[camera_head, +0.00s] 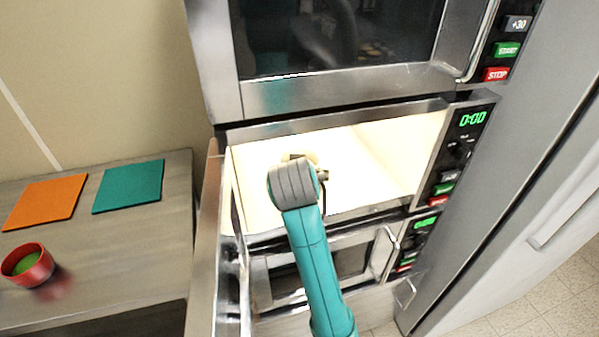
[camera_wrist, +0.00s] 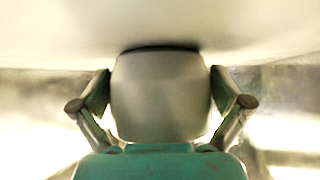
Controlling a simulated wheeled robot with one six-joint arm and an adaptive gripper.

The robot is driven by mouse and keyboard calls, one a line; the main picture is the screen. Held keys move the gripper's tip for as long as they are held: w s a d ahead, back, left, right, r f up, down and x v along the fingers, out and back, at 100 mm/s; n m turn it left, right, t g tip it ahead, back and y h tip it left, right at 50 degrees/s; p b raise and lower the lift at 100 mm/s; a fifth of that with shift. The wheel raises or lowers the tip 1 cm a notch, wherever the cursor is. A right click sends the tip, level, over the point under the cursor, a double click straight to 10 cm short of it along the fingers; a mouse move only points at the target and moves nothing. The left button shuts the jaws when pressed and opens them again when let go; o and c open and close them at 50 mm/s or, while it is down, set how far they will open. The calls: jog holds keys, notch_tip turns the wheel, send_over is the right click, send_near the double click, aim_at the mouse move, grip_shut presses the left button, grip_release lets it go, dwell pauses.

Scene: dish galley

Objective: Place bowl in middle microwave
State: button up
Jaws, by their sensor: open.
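The middle microwave (camera_head: 385,165) is open, with a brightly lit, pale interior. Its door (camera_head: 208,235) is swung out to the left. My gripper (camera_head: 306,166) is inside the opening, partly hidden by my wrist. In the wrist view the fingers of my gripper (camera_wrist: 160,88) are spread apart. A broad pale surface (camera_wrist: 160,25) fills the top of the wrist view, close to the gripper; I cannot tell whether it is a bowl or the microwave's interior. A red bowl (camera_head: 27,266) with a green inside stands on the counter at the left, well away from my gripper.
A closed microwave (camera_head: 340,85) is above and another closed microwave (camera_head: 325,265) is below. The open door stands between the opening and the counter (camera_head: 120,255). An orange mat (camera_head: 46,200) and a teal mat (camera_head: 128,187) lie flat on the counter. A grey tall panel (camera_head: 520,170) is at the right.

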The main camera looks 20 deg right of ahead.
jog(key=shift+r, duration=0.2)
jog(key=v, duration=1.2)
jog(key=shift+s, duration=0.1)
